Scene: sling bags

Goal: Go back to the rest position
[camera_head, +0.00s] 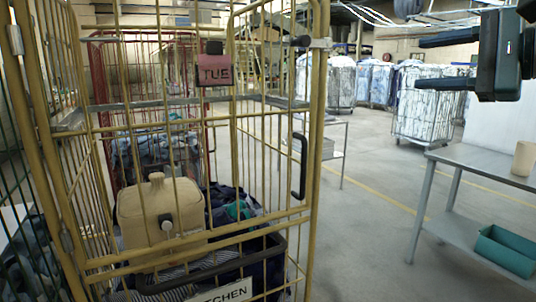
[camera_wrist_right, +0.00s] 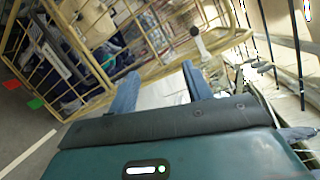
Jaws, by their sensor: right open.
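My right gripper (camera_head: 420,64) is at the upper right of the head view, with its two dark fingers apart and nothing between them. It hangs in the air above and left of the metal table, clear of the yellow cage. In the right wrist view its blue-grey fingers (camera_wrist_right: 162,90) are spread, with a pale surface beyond them. My left gripper is in neither view.
A yellow wire cage (camera_head: 318,130) with a red TUE tag (camera_head: 214,71) fills the left, holding a beige jug (camera_head: 160,208) and dark cloth. Open floor (camera_head: 365,240) lies between.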

